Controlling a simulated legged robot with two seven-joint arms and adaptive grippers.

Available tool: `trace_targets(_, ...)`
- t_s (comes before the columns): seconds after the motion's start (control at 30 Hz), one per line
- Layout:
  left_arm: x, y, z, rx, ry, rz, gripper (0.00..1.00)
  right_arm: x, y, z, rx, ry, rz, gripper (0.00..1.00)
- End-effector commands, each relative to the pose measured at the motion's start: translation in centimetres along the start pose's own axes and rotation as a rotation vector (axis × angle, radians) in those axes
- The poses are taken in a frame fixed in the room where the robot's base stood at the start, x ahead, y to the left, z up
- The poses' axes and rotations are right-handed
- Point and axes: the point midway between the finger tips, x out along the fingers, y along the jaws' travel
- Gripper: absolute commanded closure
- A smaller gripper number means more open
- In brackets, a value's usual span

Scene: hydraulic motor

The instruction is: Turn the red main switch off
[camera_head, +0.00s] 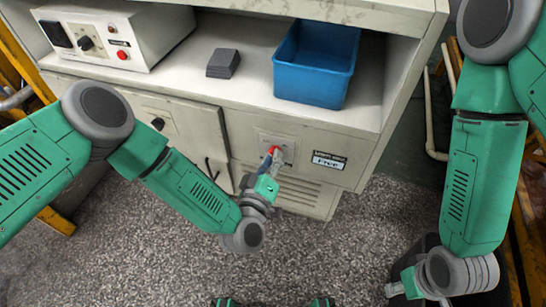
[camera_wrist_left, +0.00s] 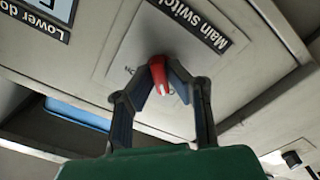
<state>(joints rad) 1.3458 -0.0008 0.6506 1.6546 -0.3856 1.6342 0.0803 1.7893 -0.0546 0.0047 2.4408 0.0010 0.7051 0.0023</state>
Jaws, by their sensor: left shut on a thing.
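The red main switch (camera_head: 273,151) sits on a light plate on the front of the grey cabinet, below the shelf. In the left wrist view the red switch handle (camera_wrist_left: 158,76) is between the two dark fingers of my left gripper (camera_wrist_left: 160,82), which is shut on it. The plate (camera_wrist_left: 190,30) carries the label "Main switch", upside down in that view. My left gripper (camera_head: 272,160) reaches the switch from the front in the head view. My right gripper (camera_head: 405,288) is low at the right, away from the cabinet; its fingers are too unclear to judge.
A blue bin (camera_head: 316,85) and a dark grey block (camera_head: 223,63) are on the shelf. A control box (camera_head: 115,35) with a red button stands at the left. A labelled sign (camera_head: 328,160) is right of the switch. A dark bin (camera_head: 425,250) is near my right gripper.

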Motion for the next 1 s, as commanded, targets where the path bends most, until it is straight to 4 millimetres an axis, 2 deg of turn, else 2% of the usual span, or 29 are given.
trace_targets(0.03,-0.4,-0.4,0.6,-0.003,-0.017,-0.01,1.0,0.1,0.0,0.0,0.0,0.0,0.0,0.6)
trace_targets(0.4,-0.4,-0.4,0.6,-0.006,-0.017,-0.01,1.0,0.1,0.0,0.0,0.0,0.0,0.0,0.6)
trace_targets(0.43,-0.4,-0.4,0.6,-0.006,-0.017,-0.01,0.77,0.1,0.0,0.0,0.0,0.0,0.0,0.6)
trace_targets(0.47,-0.4,-0.4,0.6,-0.005,-0.016,-0.009,0.68,0.1,0.0,0.0,0.0,0.0,0.0,0.6)
trace_targets(0.83,-0.5,-0.1,0.2,-0.005,-0.006,-0.003,0.68,-0.1,0.0,0.1,0.0,0.002,0.0,0.6)
trace_targets(1.0,-2.7,-0.1,0.2,-0.006,-0.009,-0.003,0.68,-0.1,0.0,0.1,0.0,0.002,0.0,0.6)
